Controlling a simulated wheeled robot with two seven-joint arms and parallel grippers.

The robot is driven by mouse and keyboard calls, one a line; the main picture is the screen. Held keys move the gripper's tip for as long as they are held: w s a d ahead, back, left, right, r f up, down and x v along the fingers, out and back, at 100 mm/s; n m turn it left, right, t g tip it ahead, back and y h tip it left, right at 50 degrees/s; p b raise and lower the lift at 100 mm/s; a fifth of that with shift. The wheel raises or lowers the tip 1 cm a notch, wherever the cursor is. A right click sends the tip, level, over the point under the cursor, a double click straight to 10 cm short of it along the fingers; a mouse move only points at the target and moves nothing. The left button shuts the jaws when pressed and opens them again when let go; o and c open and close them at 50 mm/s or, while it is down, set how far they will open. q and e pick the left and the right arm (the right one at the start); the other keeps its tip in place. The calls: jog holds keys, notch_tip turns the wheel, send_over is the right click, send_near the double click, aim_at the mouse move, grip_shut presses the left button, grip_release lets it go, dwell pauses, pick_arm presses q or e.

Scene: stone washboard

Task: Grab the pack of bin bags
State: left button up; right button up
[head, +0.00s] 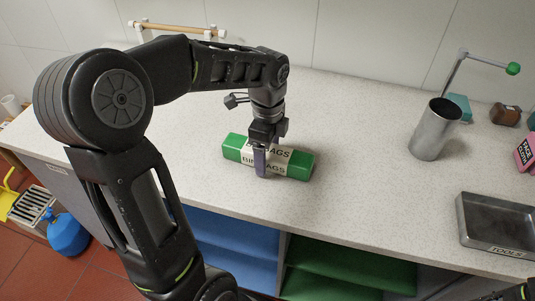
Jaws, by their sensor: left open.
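My left gripper (262,160) points down over the pack's middle. It is open, and one finger shows in front of the pack's near side, hiding part of the label. The other finger is hidden, and I cannot tell whether the gripper touches the pack.
A metal cylinder (432,130) stands to the right on the worktop (360,200). A dark tray marked "TOOLS" (480,238) lies at the right front. Small items line the far right. The worktop between pack and cylinder is clear. Blue and green shelves (340,270) lie below.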

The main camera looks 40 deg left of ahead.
dwell(0.6)
pick_arm(q)
grip_shut()
dwell(0.7)
